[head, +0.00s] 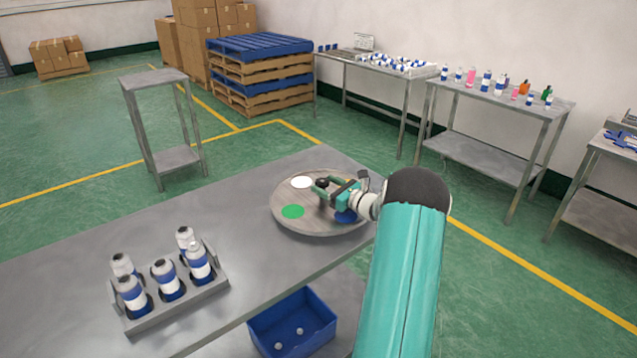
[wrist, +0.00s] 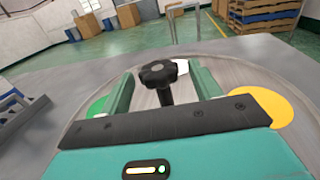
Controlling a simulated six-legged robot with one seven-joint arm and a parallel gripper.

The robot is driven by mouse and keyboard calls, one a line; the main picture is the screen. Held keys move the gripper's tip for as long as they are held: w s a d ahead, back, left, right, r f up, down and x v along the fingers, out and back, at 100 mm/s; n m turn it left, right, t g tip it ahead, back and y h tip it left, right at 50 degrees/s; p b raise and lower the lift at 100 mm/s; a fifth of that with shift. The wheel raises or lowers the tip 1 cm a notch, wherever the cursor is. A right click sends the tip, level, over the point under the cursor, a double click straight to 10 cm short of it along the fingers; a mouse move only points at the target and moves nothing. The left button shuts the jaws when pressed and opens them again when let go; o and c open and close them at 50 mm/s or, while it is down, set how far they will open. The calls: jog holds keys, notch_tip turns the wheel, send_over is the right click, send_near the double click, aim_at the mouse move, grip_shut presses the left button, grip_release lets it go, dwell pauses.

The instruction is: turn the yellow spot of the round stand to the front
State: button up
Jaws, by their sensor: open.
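The round wooden stand (head: 318,228) lies on the near metal table, with a black knob (wrist: 158,73) rising from its middle. Its yellow spot (wrist: 268,106) is at the right in the wrist view and hidden behind my gripper and arm in the head view. The white spot (head: 302,182) is at the far left side, the green spot (head: 292,211) at the near left, and the blue spot (head: 346,216) partly under my gripper. My gripper (head: 326,189) is open, low over the stand. Its two fingers are on either side of the knob, with gaps visible in the wrist view.
A grey rack (head: 188,313) of several blue-and-white bottles stands at the left of the table. A blue bin (head: 292,322) sits below the table. The table (head: 130,238) is clear between rack and stand. Side tables (head: 490,150) with bottles stand further back.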

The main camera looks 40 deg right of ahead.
aim_at(318, 179)
jog(key=shift+w+a, duration=0.15)
jog(key=shift+w, duration=1.65)
jog(key=shift+c, duration=0.4)
grip_shut()
